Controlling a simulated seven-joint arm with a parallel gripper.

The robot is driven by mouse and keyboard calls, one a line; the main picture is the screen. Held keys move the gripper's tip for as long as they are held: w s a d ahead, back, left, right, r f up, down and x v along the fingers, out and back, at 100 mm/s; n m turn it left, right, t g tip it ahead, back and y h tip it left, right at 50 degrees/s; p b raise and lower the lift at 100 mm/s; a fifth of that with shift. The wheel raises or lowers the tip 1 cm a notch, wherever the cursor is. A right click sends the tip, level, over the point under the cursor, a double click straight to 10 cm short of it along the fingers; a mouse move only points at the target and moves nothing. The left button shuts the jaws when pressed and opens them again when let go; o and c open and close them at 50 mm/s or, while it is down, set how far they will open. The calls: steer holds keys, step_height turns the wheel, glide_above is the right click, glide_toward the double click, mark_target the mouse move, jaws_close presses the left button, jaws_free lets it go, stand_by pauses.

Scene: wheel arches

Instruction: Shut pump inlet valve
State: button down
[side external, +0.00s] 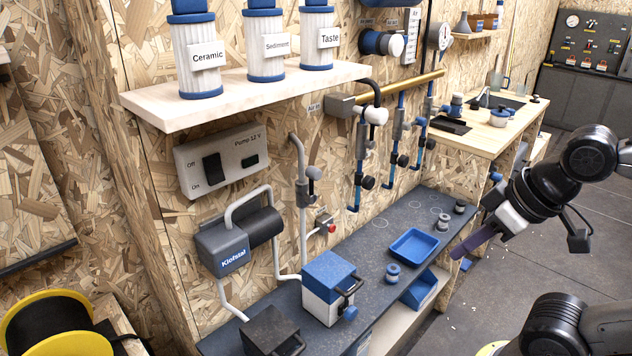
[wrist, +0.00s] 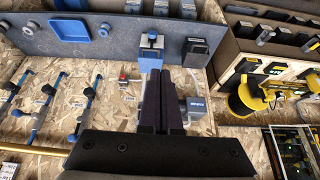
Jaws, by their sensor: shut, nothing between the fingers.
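The pump (side external: 235,245), grey with a blue Klofstal label, is on the wood-chip wall in the side view. Which of these is the inlet valve I cannot read. My gripper (side external: 456,254) is shut and empty, apart from everything, beyond the right edge of the dark bench. In the wrist view my gripper (wrist: 160,74) points toward the bench and wall; the pump (wrist: 197,104) and red fitting (wrist: 123,72) show on either side.
The dark bench (side external: 375,240) holds a blue tray (side external: 414,245), a blue-and-white box (side external: 330,285) and a dark box (side external: 272,330). Several blue pipes with black-knobbed valves (side external: 367,182) hang right of the white pipe. A shelf (side external: 245,98) with filters overhangs the pump. Open floor lies right.

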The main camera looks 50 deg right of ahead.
steer(key=d+r+m+g+h, duration=0.1)
steer(key=d+m+g+h, duration=0.2)
steer(key=d, duration=0.4)
steer(key=w+d+r+h, duration=0.55)
steer(key=w+h, duration=0.25)
steer(key=w, duration=0.2)
steer(key=w+a+f+n+t+h, duration=0.1)
steer(key=w+a+n+t+h, duration=0.15)
steer(key=w+a, duration=0.4)
steer(key=w+a+f+n+t+h, duration=0.1)
steer(key=w+a+n+t, duration=0.25)
steer(key=w, duration=0.65)
steer(key=w+a+f+n+t, duration=0.3)
steer(key=a+f+n, duration=0.1)
steer(key=a, duration=0.3)
steer(key=n+t+y, duration=0.1)
steer(key=n+y, duration=0.1)
glide_toward(307, 173)
steer(key=w, duration=0.4)
steer(key=shift+d+f, duration=0.15)
steer(key=shift+d, duration=1.85)
